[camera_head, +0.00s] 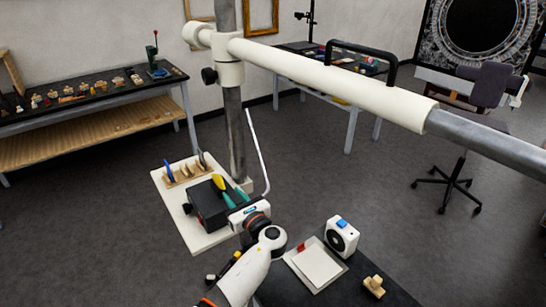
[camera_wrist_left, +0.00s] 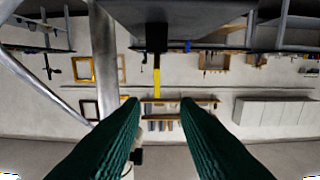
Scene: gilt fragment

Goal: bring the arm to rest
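My left gripper (camera_head: 233,190) shows in the head view over a dark box on a white shelf. Its two teal fingers are spread apart. In the left wrist view, the dark green fingers (camera_wrist_left: 159,100) are also apart, with nothing held between them. A tool with a black and yellow shaft (camera_wrist_left: 156,75) shows beyond the fingertips; a yellow piece (camera_head: 218,182) shows close to the fingers in the head view. I cannot tell how far it is from them. My right gripper is not in view.
The dark box (camera_head: 205,210) stands on the white shelf (camera_head: 205,240), beside a wooden tool rack (camera_head: 184,174). A pole and a thick white boom (camera_head: 330,80) stand close. A dark bench top (camera_head: 340,290) holds a white pad (camera_head: 316,265), a white device (camera_head: 342,236) and a wooden block (camera_head: 374,286).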

